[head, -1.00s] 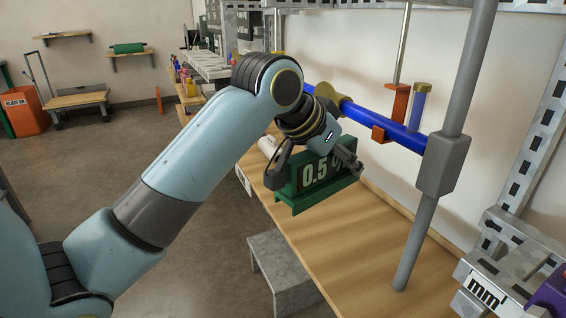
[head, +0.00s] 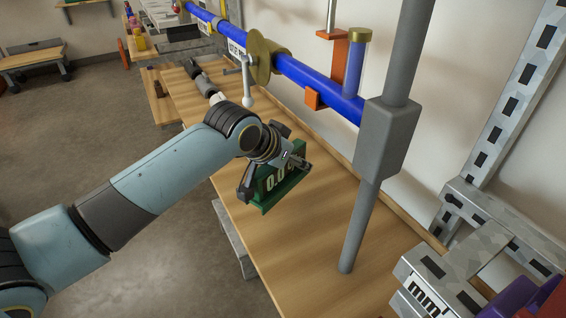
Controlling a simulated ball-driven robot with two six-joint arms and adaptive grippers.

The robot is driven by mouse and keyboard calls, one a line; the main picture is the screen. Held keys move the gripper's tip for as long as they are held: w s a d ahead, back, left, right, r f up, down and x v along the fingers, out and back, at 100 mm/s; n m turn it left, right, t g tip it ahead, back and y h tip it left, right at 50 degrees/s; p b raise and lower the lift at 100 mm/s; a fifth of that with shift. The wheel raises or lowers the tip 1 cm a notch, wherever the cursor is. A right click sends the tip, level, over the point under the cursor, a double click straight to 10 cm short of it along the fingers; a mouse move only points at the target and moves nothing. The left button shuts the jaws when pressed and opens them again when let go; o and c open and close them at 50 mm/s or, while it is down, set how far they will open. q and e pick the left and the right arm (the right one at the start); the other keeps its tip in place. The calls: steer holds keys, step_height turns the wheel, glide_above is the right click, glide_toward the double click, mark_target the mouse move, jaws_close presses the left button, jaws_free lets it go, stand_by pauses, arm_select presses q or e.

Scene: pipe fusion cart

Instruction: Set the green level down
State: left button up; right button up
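The level looks upright, low over the wooden bench top (head: 310,235). I cannot tell whether its base touches the wood. My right gripper is out of view.
A grey post (head: 370,190) stands to the right of the level. A blue pipe (head: 300,75) with an orange clamp (head: 327,72) runs above the bench's back. A grey-handled tool (head: 205,82) lies farther back. Bare wood lies around the level.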

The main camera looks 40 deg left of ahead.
arm_select(q)
steer(key=shift+f, duration=0.8)
step_height(320, 180, down, 3)
steer(key=shift+f+b, duration=0.15)
steer(key=shift+b, duration=0.25)
steer(key=shift+w, duration=0.1)
steer(key=shift+f, duration=0.15)
steer(key=o, duration=1)
steer(key=shift+o, duration=1.4)
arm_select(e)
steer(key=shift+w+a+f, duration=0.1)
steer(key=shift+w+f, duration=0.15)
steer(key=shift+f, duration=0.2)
